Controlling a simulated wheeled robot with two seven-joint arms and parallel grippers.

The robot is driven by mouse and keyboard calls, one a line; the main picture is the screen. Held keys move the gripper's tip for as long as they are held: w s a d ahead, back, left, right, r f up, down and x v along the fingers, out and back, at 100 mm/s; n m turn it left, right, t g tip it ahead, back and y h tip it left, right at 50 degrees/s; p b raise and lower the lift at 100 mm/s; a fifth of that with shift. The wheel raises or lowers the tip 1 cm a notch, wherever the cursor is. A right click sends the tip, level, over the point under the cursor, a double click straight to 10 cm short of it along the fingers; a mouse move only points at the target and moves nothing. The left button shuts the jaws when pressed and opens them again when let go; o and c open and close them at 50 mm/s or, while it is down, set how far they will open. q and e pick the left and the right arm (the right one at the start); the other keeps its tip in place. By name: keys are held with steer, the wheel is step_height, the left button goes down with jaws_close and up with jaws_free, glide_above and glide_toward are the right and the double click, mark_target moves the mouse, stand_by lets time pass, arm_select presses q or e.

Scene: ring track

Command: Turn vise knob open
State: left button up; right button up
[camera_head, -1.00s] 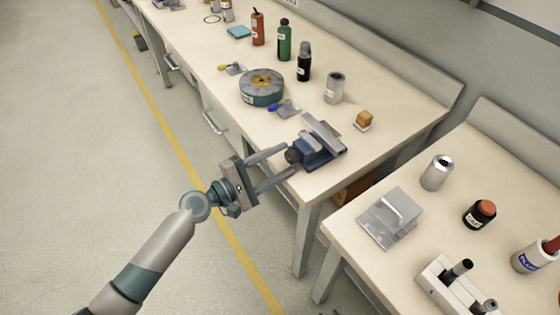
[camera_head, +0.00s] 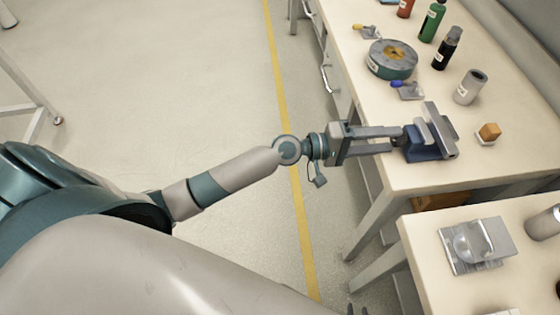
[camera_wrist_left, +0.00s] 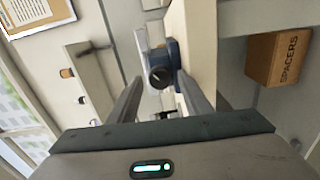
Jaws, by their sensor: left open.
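The blue and grey vise (camera_head: 430,142) sits at the near corner of the workbench, and it also shows in the left wrist view (camera_wrist_left: 174,55). Its dark round knob (camera_head: 401,139) sticks out toward my left gripper (camera_head: 393,139). In the left wrist view the knob (camera_wrist_left: 160,77) lies between and beyond the two spread fingers of the left gripper (camera_wrist_left: 162,90), with space on both sides. The left gripper is open and holds nothing. Only dark tips, seemingly of my right gripper (camera_head: 357,310), show at the bottom edge; their state is unclear.
Near the vise on the workbench (camera_head: 400,180) are a round reel (camera_head: 392,60), a blue-handled tool (camera_head: 408,91), a grey cylinder (camera_head: 470,87) and an orange block (camera_head: 489,132). A second table (camera_head: 420,250) stands close in front. Floor left of the workbench is clear.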

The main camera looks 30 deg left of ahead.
arm_select(q)
steer(key=m+b, duration=0.1)
steer(key=m, duration=0.3)
steer(key=shift+f, duration=0.15)
steer(key=m+b, duration=0.1)
steer(key=m, duration=0.3)
steer(key=shift+m, duration=0.3)
steer(key=m+b, duration=0.1)
steer(key=m, duration=0.7)
steer(key=shift+b, duration=0.3)
